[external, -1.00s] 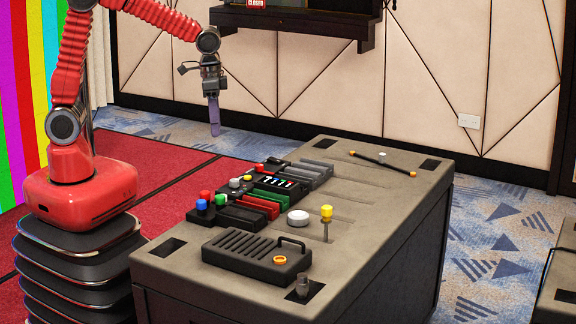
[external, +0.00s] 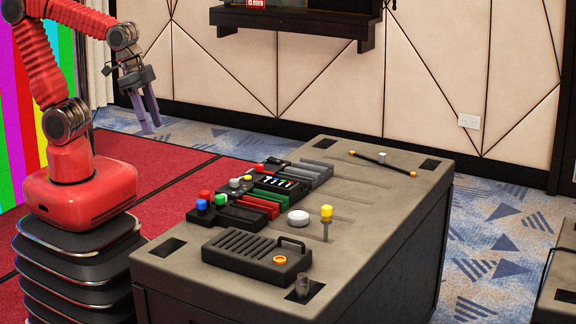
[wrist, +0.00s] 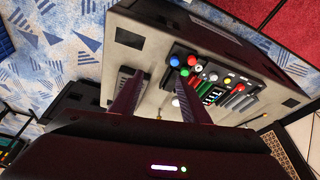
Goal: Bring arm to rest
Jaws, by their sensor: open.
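My red arm stands on its base at the left in the external view. My gripper (external: 147,121) hangs in the air left of and beyond the console (external: 370,235), its two purple-grey fingers pointing down and apart, with nothing between them. In the wrist view my gripper (wrist: 160,92) shows two dark fingers spread apart, and the console (wrist: 150,50) with its buttons lies behind them at a distance. The gripper touches nothing.
The console top bears coloured buttons (external: 215,200), a yellow-topped lever (external: 326,213), a black ribbed box (external: 255,258) and a thin rod (external: 383,163). A dark shelf (external: 300,20) is on the panelled wall. Open carpet (external: 185,160) lies under the gripper.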

